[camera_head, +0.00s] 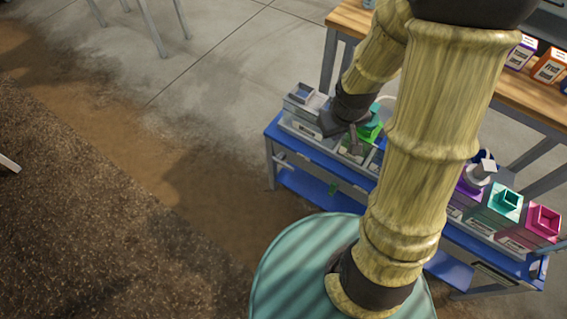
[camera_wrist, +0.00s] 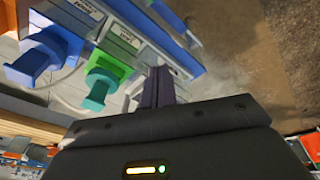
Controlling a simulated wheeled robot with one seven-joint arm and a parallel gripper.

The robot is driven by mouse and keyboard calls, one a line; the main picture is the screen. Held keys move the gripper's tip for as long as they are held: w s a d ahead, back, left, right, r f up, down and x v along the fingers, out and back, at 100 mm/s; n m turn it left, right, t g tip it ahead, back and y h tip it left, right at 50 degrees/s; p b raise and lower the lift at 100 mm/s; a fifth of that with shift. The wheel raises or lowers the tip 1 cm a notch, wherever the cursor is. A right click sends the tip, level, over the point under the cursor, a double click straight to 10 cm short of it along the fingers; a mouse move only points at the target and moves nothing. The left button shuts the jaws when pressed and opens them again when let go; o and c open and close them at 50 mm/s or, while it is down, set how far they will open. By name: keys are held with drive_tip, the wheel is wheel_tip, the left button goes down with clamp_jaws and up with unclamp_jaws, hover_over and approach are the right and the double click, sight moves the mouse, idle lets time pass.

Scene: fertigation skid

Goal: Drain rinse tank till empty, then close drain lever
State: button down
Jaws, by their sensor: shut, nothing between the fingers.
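My gripper (camera_wrist: 162,82) is shut and empty. In the head view it (camera_head: 354,140) hangs over the left part of the blue skid (camera_head: 310,151), close to a green square-topped part (camera_head: 370,128). In the wrist view its dark fingers stand beside a green piece (camera_wrist: 103,78), with a pale grey part just left of the fingertips. A grey square-topped container (camera_head: 303,96) stands at the skid's left end. The labels are too small to read, so I cannot tell which container is the rinse tank. No water level can be made out. I cannot identify the drain lever with certainty.
Purple, teal (camera_head: 503,204) and magenta (camera_head: 542,222) containers stand at the skid's right end. A wooden bench (camera_head: 530,104) with small boxes stands behind. The floor at left is clear.

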drive_tip(key=s+r+m, duration=0.3)
drive_tip(key=s+r, duration=0.3)
drive_tip(key=shift+a+r+m, duration=0.3)
drive_tip(key=shift+r, duration=0.05)
